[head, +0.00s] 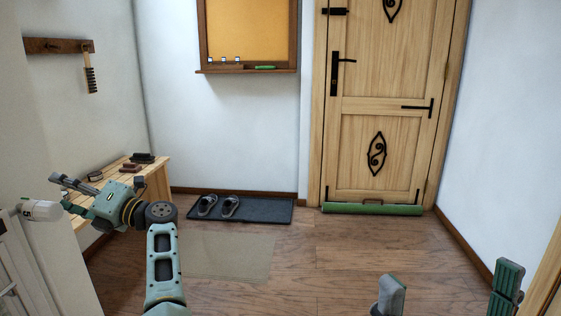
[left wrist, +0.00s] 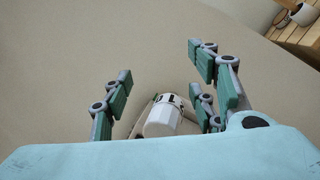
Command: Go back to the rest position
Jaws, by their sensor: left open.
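My left gripper (head: 62,193) is at the left of the head view, its fingers pointing left. In the left wrist view the left gripper (left wrist: 158,72) has its fingers spread apart with nothing held between them. A white, rounded cylinder with a dark-marked band (head: 40,210) is just beyond the fingertips in the head view. It also shows in the left wrist view (left wrist: 163,118), low between the fingers; whether they touch it is unclear. Parts of my right gripper (head: 448,288) show at the bottom right edge, mostly cut off, so its opening is unclear.
A wooden bench (head: 152,182) with brushes stands behind my left arm. Shoes (head: 230,207) rest on a dark mat (head: 268,212). A wooden door (head: 385,110) with a green draft roll (head: 372,209) is shut. The middle floor (head: 320,255) is clear.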

